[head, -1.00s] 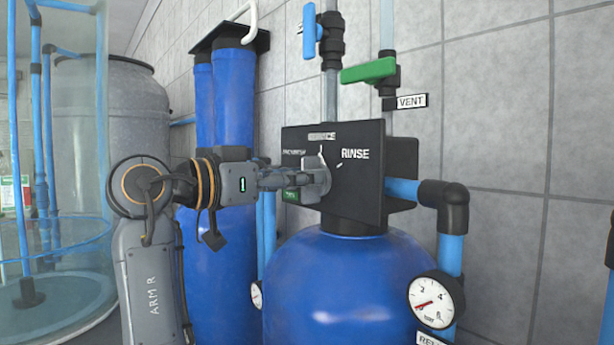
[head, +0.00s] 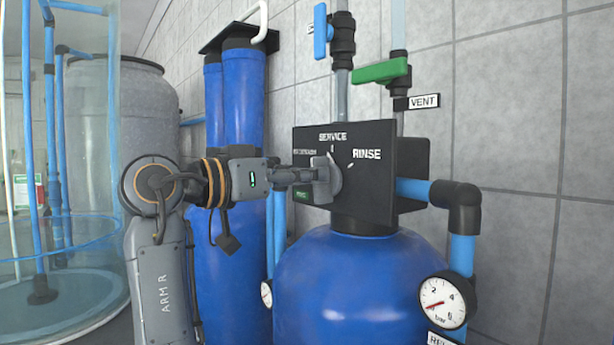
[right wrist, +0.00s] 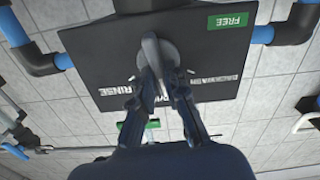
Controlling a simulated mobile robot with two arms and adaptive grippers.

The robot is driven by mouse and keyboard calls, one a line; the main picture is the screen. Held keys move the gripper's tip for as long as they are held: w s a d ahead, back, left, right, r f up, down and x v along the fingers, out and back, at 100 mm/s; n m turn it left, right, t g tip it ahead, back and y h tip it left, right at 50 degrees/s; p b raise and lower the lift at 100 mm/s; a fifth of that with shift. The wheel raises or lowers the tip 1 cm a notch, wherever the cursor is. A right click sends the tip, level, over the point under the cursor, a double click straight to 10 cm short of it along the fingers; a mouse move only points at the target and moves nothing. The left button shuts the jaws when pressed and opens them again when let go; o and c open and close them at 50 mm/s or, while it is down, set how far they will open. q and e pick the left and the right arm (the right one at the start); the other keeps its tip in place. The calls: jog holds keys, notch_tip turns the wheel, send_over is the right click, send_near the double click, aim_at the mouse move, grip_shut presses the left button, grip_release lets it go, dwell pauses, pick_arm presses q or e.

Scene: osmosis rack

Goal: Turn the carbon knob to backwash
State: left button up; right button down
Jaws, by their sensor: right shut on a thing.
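The carbon knob (head: 335,176) is a light grey disc with a raised grip bar on the black valve panel (head: 385,200) above a blue tank. SERVICE is printed above it, RINSE at its right and a BACKWASH label at its left. My right gripper (head: 322,179) reaches in from the left and is shut on the knob. In the right wrist view the panel appears upside down, with the knob (right wrist: 158,55) at the fingertips (right wrist: 160,80). The fingers partly cover the SERVICE print there. The knob's exact pointing is hard to tell. My left gripper is not in view.
A blue-handled valve (head: 321,30) and a green-handled valve (head: 382,72) stand above the panel. A black elbow pipe (head: 455,195) and a pressure gauge (head: 446,301) are at the right. Blue filter housings (head: 240,110) stand behind my right arm.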

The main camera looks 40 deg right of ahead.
jog(key=shift+w+f+n+p, duration=0.15)
jog(key=shift+n+p, duration=0.2)
jog(key=shift+n, duration=2.15)
jog(key=shift+w+r+n+p, duration=0.1)
jog(key=shift+n+p, duration=0.25)
jog(key=shift+n, duration=2.15)
jog(key=shift+f, duration=0.1)
jog(key=c, duration=1.4)
grip_release()
jog(key=shift+d, duration=0.1)
jog(key=shift+o, duration=0.2)
jog(key=a, duration=0.7)
jog(key=shift+w+a, duration=0.25)
jog(key=shift+w, duration=0.2)
